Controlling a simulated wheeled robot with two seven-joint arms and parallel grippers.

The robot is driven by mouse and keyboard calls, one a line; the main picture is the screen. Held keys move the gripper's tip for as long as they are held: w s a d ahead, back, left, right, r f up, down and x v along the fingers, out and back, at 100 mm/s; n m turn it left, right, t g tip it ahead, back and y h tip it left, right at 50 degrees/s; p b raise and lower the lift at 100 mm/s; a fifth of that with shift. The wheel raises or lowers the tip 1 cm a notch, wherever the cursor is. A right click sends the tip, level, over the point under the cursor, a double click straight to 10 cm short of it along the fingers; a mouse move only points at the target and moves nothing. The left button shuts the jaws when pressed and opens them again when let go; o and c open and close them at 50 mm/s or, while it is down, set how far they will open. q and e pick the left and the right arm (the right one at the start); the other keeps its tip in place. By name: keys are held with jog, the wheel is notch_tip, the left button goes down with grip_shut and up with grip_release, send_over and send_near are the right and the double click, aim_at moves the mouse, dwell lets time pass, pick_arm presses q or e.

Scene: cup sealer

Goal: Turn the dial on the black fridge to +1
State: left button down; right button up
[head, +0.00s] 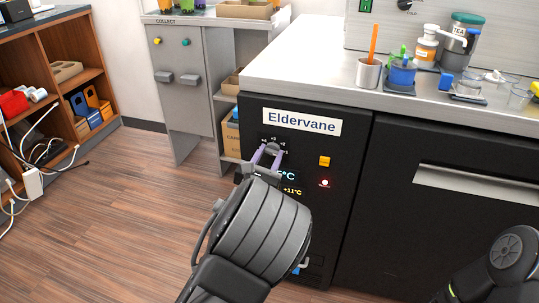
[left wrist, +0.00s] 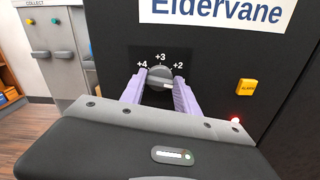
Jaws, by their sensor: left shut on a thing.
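The black fridge (head: 345,200) has an "Eldervane" label and a small grey dial (left wrist: 160,77) on its front. The marks +4, +3 and +2 show around the dial in the left wrist view, with +3 at the top; +1 is not visible there. My left gripper (head: 267,153) has its lavender fingers on either side of the dial and is shut on it. The fingers also show in the left wrist view (left wrist: 160,92) and hide the dial's sides. A display below reads partly "°C" and "+11°C". My right gripper is out of view.
An orange alarm button (head: 324,161) and a red light (head: 324,183) are right of the dial. Cups and bottles stand on the steel counter (head: 300,60) above. A grey collect cabinet (head: 178,90) stands to the left, with open floor in front.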

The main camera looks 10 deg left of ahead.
pick_arm(q)
jog(key=c, duration=0.9)
grip_release()
jog(key=s+p, duration=0.1)
jog(key=s, duration=0.6)
jog(key=shift+s+a, duration=0.25)
jog(key=shift+s, duration=0.15)
